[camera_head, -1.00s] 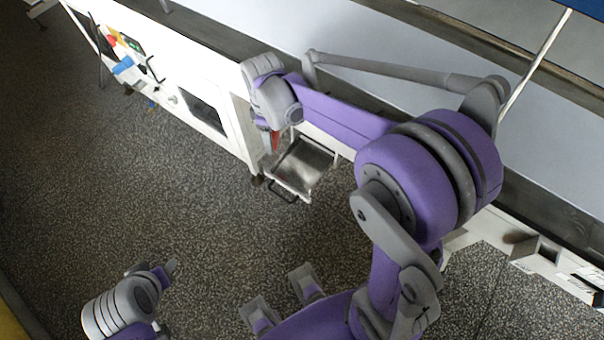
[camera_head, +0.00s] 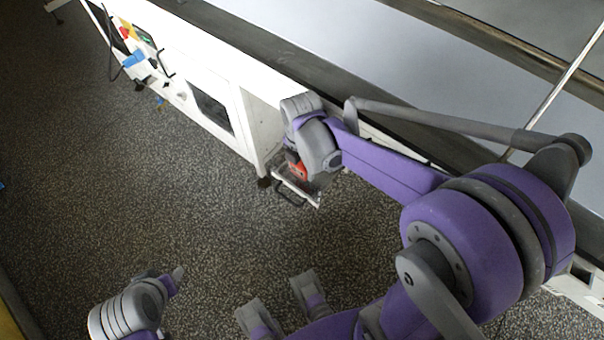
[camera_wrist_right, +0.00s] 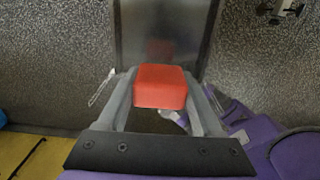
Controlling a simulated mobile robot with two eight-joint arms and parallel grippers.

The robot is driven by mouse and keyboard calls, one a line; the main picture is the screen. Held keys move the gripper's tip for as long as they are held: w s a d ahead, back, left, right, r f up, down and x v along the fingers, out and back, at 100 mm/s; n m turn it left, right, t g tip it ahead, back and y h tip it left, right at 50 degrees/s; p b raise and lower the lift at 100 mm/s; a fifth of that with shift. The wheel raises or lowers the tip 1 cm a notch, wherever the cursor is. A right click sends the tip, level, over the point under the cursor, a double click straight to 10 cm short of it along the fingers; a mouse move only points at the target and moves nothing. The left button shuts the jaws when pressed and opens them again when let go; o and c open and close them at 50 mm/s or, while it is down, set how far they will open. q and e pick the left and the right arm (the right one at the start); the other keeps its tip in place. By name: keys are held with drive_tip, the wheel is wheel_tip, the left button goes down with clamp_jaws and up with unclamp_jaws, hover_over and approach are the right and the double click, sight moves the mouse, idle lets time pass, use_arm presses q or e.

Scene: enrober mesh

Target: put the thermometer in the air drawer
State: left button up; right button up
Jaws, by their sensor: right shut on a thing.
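The thermometer appears as a red block (camera_head: 299,167) under my right wrist. In the right wrist view the red block (camera_wrist_right: 160,86) sits between both fingers of my right gripper (camera_wrist_right: 162,95), which is shut on it. The air drawer is pulled out from the white machine. Its front edge (camera_head: 299,187) shows below the gripper, and my wrist hides most of its inside. In the right wrist view its bare metal floor (camera_wrist_right: 134,38) lies beyond the block. My left gripper (camera_head: 164,276) is low at the left, far from the drawer; its jaw opening is unclear.
The white machine (camera_head: 258,130) runs along the back, with coloured controls (camera_head: 134,58) at its upper left. The drawer's dark handle (camera_head: 288,197) sticks out at the front. The speckled floor (camera_head: 160,200) before the machine is clear.

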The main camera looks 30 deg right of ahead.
sight(301, 175)
drive_tip(key=shift+f+b, duration=0.35)
drive_tip(key=shift+f, duration=1.7)
drive_tip(key=shift+f, duration=0.1)
drive_tip(key=shift+f, duration=0.15)
drive_tip(key=o, duration=1.5)
